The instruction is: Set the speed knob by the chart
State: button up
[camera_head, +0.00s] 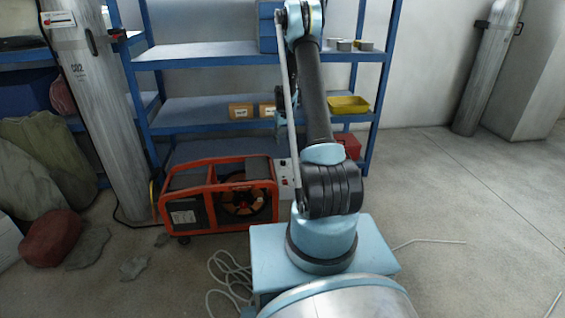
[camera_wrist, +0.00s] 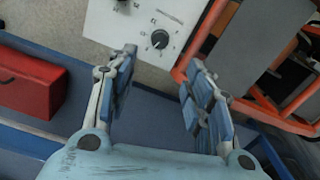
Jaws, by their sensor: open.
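A dark round knob (camera_wrist: 159,39) with a light pointer mark sits on a pale control panel (camera_wrist: 120,22) in the wrist view. Small scale marks ring the knob; their text is too small to read. The panel also shows in the head view (camera_head: 284,180) at the right end of the orange welder (camera_head: 215,200), partly hidden by my arm. My gripper (camera_wrist: 160,92) is open and empty. Its fingers lie apart on either side below the knob, touching nothing that I can see. I cannot identify a chart for sure.
Blue shelving (camera_head: 205,107) stands behind the welder with small cardboard boxes (camera_head: 241,111) and a yellow tray (camera_head: 348,104). A red box (camera_wrist: 30,82) lies left of my gripper. A grey cylinder (camera_head: 100,110) stands left of the welder. Floor at right is mostly clear.

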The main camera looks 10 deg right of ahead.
aim_at(283, 161)
notch_tip(283, 161, down, 14)
jog(key=shift+r, duration=0.1)
dwell(0.5)
jog(key=c, duration=1)
